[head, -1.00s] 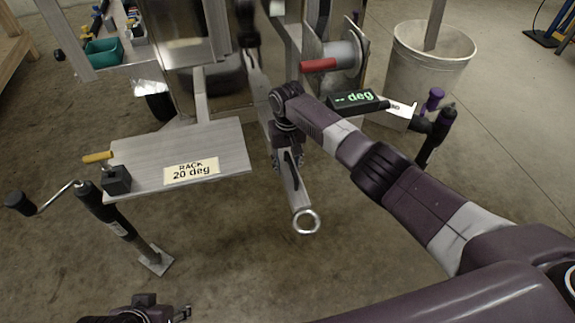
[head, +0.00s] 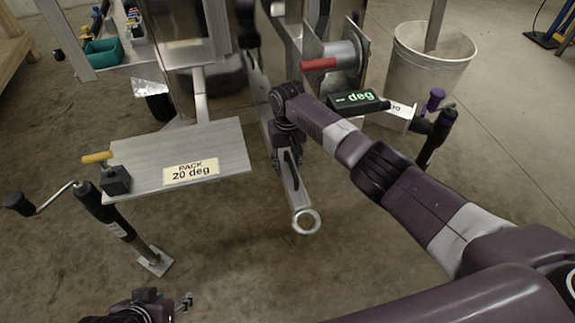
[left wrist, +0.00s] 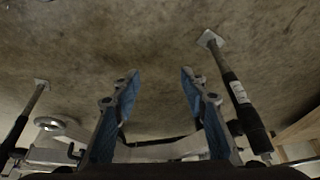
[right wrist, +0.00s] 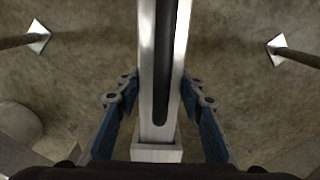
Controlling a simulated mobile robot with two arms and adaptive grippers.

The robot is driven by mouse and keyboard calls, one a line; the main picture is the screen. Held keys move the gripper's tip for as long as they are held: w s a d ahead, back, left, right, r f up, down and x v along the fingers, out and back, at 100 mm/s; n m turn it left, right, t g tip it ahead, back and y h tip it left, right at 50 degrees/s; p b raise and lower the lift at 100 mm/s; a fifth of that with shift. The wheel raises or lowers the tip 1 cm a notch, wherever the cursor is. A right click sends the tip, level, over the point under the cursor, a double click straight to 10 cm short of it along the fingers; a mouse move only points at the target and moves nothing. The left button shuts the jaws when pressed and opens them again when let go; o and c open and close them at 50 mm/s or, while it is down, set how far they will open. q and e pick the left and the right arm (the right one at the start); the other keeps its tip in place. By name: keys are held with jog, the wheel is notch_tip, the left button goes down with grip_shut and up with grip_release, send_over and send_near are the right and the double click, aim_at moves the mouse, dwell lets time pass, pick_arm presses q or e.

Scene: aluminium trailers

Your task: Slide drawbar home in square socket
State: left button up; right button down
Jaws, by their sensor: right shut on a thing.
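The drawbar (head: 292,190) is a silver square bar with a dark slot along it and a ring (head: 306,221) at its near end. My right gripper (head: 287,160) is shut on the drawbar. In the right wrist view my right gripper (right wrist: 160,85) has a finger on each side of the bar (right wrist: 147,60). A wider square collar, seemingly the socket (right wrist: 157,153), shows at the bar's lower end there; the inside is hidden. My left gripper (head: 186,303) is at the bottom of the head view; in the left wrist view its fingers (left wrist: 158,78) are apart and empty.
A winch with a red handle (head: 318,64), a green "-- deg" display (head: 355,98) and a grey bucket (head: 425,65) stand right.

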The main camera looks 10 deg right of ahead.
pick_arm(q)
jog(key=shift+w+d+r+t+b, duration=0.15)
jog(key=shift+w+d+r+t, duration=0.15)
jog(key=shift+w, duration=0.4)
jog(key=shift+w+d+r+t+b, duration=0.15)
jog(key=shift+w+t, duration=0.2)
jog(key=shift+w, duration=0.35)
jog(key=shift+w+d+r+t+b, duration=0.15)
jog(key=shift+w+d+r+t, duration=0.15)
jog(key=shift+w, duration=0.4)
pick_arm(e)
jog(key=shift+w+r, duration=0.15)
jog(key=shift+w, duration=0.2)
pick_arm(q)
jog(key=shift+t+h, duration=0.5)
jog(key=shift+t, duration=0.45)
jog(key=shift+w+d+r+b, duration=0.15)
jog(key=shift+w+r, duration=0.15)
jog(key=shift+w, duration=0.3)
jog(key=shift+w+d+r+b, duration=0.2)
jog(key=shift+w+r, duration=0.15)
jog(key=shift+w, duration=0.25)
jog(key=shift+w+d+r+b, duration=0.15)
jog(key=shift+w+r, duration=0.15)
jog(key=shift+w, duration=0.3)
pick_arm(e)
jog(key=shift+w, duration=0.25)
